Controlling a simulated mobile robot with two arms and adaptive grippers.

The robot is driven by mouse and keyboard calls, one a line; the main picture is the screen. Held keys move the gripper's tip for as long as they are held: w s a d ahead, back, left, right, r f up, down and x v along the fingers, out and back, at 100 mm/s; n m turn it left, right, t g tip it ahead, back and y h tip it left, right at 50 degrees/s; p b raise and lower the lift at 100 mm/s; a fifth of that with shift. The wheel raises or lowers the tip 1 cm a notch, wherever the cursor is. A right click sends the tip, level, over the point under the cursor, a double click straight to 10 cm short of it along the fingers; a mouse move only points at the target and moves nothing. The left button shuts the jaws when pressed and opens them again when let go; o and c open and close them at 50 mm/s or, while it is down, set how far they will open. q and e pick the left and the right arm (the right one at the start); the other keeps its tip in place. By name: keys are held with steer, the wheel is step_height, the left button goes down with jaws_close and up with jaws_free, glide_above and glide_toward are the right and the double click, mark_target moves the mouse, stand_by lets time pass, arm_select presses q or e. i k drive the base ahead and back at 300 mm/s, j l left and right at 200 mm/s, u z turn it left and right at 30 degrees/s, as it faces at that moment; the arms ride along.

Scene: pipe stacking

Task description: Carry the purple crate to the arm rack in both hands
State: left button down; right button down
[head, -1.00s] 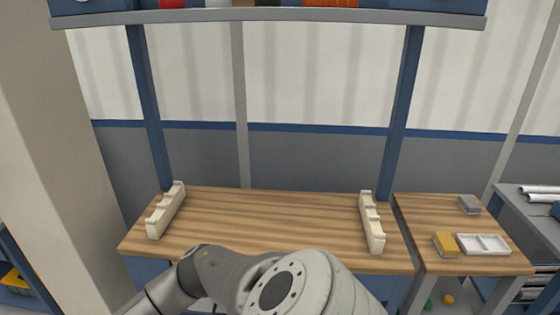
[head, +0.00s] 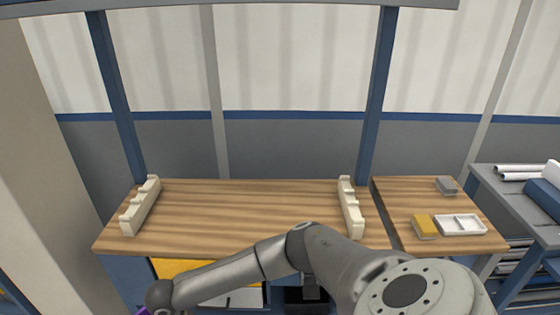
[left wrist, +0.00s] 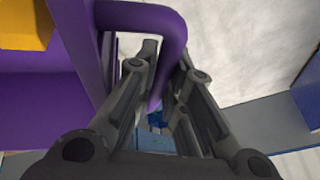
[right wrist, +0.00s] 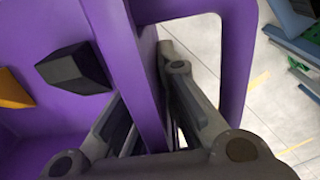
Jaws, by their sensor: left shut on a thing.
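The purple crate shows close up in the left wrist view (left wrist: 60,120) and in the right wrist view (right wrist: 85,20). Only a purple sliver shows at the lower left of the head view. My left gripper (left wrist: 170,75) is shut on its looped handle. A yellow thing (right wrist: 12,90) and a dark block (right wrist: 75,68) show in the crate. Two cream notched rests (head: 140,205) (head: 350,207), perhaps the arm rack, stand on the wooden bench (head: 245,210).
Between the rests the bench top is bare. A side table (head: 410,195) at right holds a yellow block (head: 424,226), a white tray (head: 460,225) and a grey block (head: 446,185). Blue posts rise behind the bench. A pillar (head: 40,150) stands at left.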

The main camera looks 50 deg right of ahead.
mark_target(244, 218)
steer(key=z, duration=1)
